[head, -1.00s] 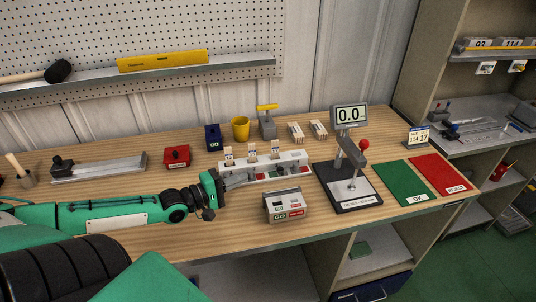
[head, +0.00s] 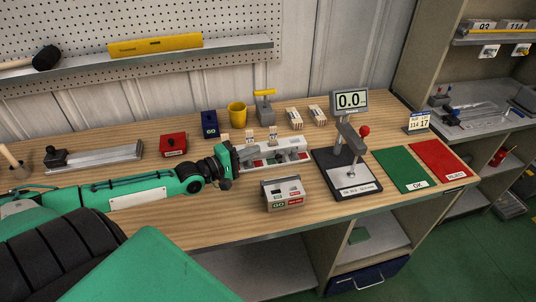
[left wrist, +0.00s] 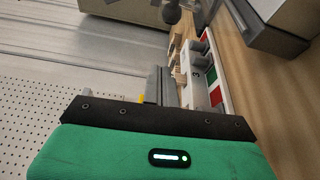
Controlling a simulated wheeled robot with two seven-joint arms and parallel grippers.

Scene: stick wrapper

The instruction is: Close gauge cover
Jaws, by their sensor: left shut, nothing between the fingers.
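A small grey box (head: 283,205) with green and red labels stands near the table's front edge. I cannot tell which part of it, if any, is a cover. My left gripper (head: 250,153) is shut and empty, over the left part of a long white rack (head: 300,150) with red and green patches. In the left wrist view the shut fingers (left wrist: 160,85) are beside the rack (left wrist: 218,93), and a grey block (left wrist: 280,22) shows at the top right. The arm hides the rack's left end. My right gripper is not in view.
A digital stand (head: 352,185) with a red knob is right of the box. Green (head: 400,167) and red (head: 437,158) mats lie further right. A yellow cup (head: 237,114), a blue box (head: 210,123) and a red box (head: 173,144) stand behind the arm.

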